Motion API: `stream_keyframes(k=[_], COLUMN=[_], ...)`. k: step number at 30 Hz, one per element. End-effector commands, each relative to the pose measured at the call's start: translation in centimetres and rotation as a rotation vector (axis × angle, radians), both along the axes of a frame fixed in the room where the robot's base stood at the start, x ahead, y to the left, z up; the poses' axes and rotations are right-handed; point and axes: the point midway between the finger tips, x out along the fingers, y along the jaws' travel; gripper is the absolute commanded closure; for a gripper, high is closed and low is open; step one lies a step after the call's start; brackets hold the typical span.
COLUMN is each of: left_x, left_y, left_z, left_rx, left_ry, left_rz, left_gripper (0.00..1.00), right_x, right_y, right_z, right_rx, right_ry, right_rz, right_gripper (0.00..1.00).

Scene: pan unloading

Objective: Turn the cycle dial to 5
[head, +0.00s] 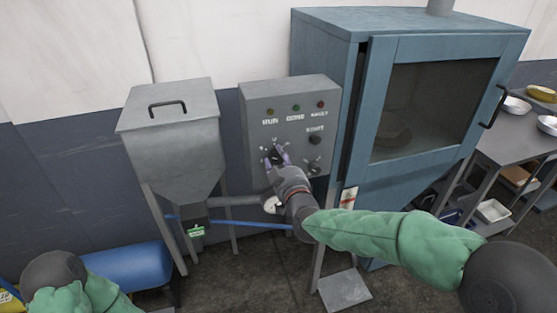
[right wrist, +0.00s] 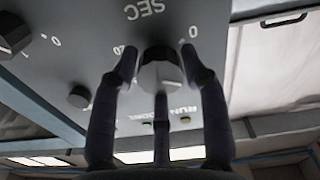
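The grey control panel (head: 290,105) stands between a hopper and a blue cabinet. My right gripper (head: 275,157) is at its lower left dial, with its fingers spread around the knob. In the right wrist view, which shows the panel upside down, this dark dial (right wrist: 160,75) sits between the fingertips (right wrist: 160,65), with "SEC", "0" and "20" printed around it. The fingers look open and close to the knob; firm contact is not clear. A second dial (head: 314,167) is to the right; its label is unreadable. It also shows in the right wrist view (right wrist: 12,40). My left gripper is not in view.
The start button (head: 315,139) sits above the second dial, and several indicator lamps line the panel top. The grey hopper (head: 175,120) is left, the blue cabinet (head: 345,80) right. A metal table (head: 500,145) with bowls stands far right.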

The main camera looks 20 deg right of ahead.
Motion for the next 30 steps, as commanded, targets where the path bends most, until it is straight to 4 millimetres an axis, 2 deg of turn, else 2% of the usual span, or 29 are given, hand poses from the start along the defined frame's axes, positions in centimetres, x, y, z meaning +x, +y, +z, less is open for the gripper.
stream_keyframes(k=[14, 20, 30], left_x=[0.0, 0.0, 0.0], left_y=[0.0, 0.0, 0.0], left_z=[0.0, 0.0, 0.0], left_rx=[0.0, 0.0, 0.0], left_ry=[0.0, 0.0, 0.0], left_rz=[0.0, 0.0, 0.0], left_gripper=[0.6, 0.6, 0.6], right_x=[-0.4, -2.9, -8.6], right_y=[0.0, -0.1, -0.3], right_z=[0.1, 0.2, 0.1], right_rx=[0.001, 0.0, 0.001], right_ry=[-0.002, -0.004, -0.003], right_rz=[0.0, 0.0, 0.0], right_gripper=[0.36, 0.36, 0.36])
